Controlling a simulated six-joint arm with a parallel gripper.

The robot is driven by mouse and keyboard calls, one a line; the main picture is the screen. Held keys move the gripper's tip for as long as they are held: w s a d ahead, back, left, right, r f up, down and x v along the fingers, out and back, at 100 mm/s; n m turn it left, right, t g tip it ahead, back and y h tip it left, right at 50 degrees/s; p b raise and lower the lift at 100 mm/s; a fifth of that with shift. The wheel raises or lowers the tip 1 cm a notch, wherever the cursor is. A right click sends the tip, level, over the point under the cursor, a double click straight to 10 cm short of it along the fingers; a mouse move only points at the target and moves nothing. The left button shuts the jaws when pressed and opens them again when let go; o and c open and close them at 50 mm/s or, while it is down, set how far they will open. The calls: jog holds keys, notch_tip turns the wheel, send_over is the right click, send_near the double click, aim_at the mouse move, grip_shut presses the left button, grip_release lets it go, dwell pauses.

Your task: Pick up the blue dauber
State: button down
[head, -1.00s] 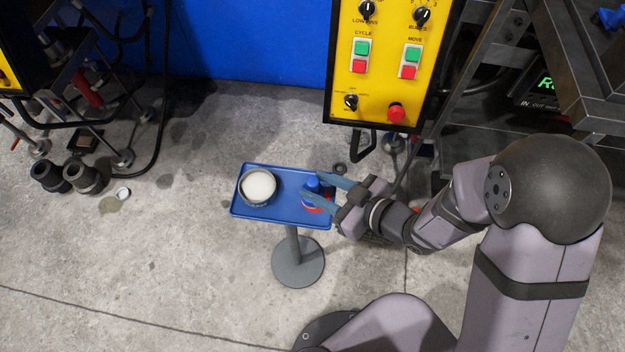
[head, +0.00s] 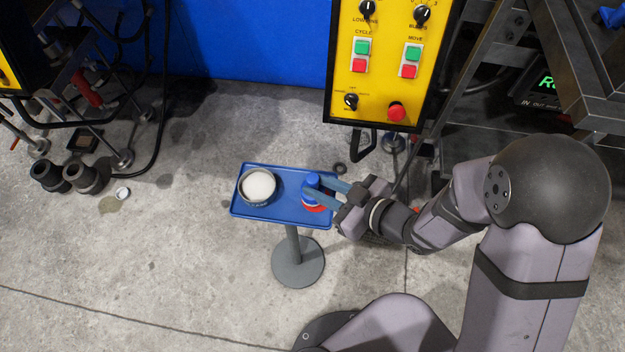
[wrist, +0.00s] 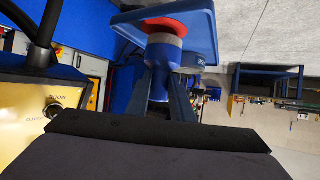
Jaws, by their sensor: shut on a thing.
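The blue dauber (head: 312,184) stands upright at the right end of the small blue tray (head: 285,212), with a red band at its base. My gripper (head: 316,189) reaches in from the right and is shut on the dauber's blue body. In the wrist view the dauber (wrist: 160,80) sits between the two blue fingers of my gripper (wrist: 163,85). A pale band and a wide red base show beyond it, close to the tray (wrist: 205,35). I cannot tell whether the base still touches the tray.
The tray stands on a grey pedestal (head: 298,262). A yellow control panel (head: 385,75) hangs behind it.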

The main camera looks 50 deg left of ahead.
jog(key=shift+r, duration=0.2)
jog(key=shift+r+p, duration=2.1)
jog(key=shift+p, duration=0.05)
